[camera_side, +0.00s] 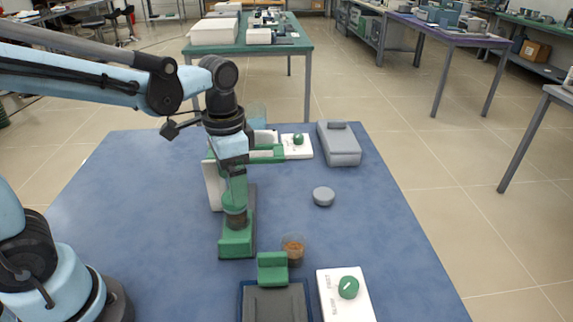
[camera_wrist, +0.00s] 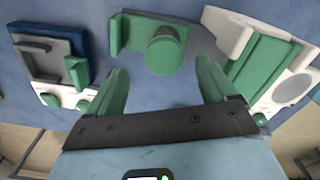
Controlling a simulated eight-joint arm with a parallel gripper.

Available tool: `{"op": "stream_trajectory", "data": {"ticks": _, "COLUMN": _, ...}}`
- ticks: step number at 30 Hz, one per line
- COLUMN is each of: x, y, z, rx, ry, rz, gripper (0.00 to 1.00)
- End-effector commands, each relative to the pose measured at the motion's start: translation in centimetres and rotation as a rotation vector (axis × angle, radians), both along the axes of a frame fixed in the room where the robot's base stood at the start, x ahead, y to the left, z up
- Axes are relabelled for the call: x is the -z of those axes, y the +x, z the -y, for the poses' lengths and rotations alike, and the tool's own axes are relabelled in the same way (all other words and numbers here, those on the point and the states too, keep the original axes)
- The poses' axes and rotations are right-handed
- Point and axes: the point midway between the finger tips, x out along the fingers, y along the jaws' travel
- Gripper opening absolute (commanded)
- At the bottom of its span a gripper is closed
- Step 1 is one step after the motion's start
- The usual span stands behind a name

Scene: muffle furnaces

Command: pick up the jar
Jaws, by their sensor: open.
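The jar, a short cylinder with a green lid and a brownish body, stands upright on a green stand (camera_side: 236,246) in the side view. In the wrist view the jar's lid (camera_wrist: 163,52) shows from above, at the stand's right end. My gripper (camera_side: 236,182) points down just above the jar and partly overlaps it in the side view. In the wrist view the two green fingers of my gripper (camera_wrist: 161,68) are spread, with the lid lying beyond and between their tips. I cannot tell whether a finger touches the jar.
A glass beaker (camera_side: 293,250) with brown contents stands right of the stand. A dark tray-like device with a green block (camera_side: 272,268) and a white knob panel (camera_side: 335,295) are in front. A grey disc (camera_side: 323,196) and grey box (camera_side: 339,147) lie right.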

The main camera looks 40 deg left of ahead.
Motion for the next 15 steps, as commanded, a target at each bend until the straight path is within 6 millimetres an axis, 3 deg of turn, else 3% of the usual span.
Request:
{"op": "stream_trajectory", "data": {"ticks": 7, "x": 1.2, "y": 0.1, "z": -0.1, "rx": -0.001, "ry": 0.000, "rz": 0.000, "gripper": 0.84}}
{"op": "stream_trajectory", "data": {"ticks": 15, "x": 4.3, "y": 0.5, "z": -0.4, "rx": 0.000, "ry": 0.001, "rz": 0.001, "gripper": 0.84}}
